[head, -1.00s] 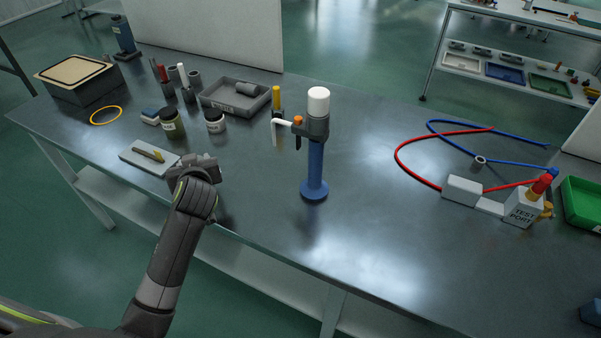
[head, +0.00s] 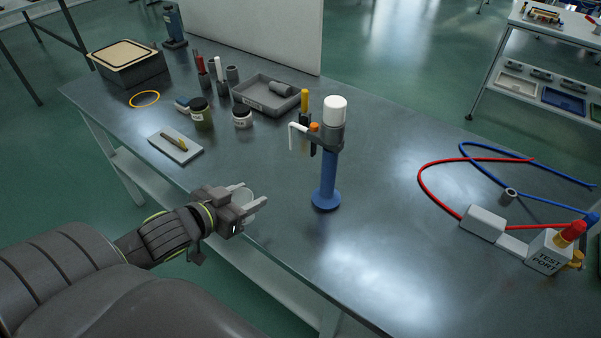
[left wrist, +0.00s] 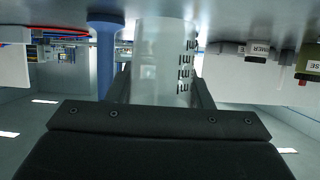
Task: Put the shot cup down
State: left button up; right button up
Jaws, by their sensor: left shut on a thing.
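The shot cup is a clear cup with dark measuring marks. In the left wrist view the cup (left wrist: 165,65) stands between the two dark fingers, and that picture is upside down. My left gripper (head: 248,200) is shut on it. In the head view the cup (head: 242,197) is mostly hidden by the fingers. It is near the front edge of the table (head: 300,245), left of the blue stand. I cannot tell whether its base touches the table top. My right gripper is not in view.
The blue dispenser stand (head: 327,180) with a white top is right of my gripper. The table right of the stand is clear up to the hoses (head: 425,190).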

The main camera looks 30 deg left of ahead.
pick_arm(q)
jog(key=w, duration=0.5)
jog(key=w+d, duration=0.1)
jog(key=w, duration=1.1)
jog(key=shift+d, duration=0.15)
jog(key=shift+f+b, duration=0.35)
jog(key=shift+f, duration=1.45)
jog(key=shift+f, duration=0.1)
jog(key=o, duration=0.9)
jog(key=shift+o, duration=0.2)
jog(key=shift+s+r, duration=0.1)
jog(key=shift+r, duration=0.1)
jog(key=p+v, duration=0.1)
jog(key=v, duration=1.1)
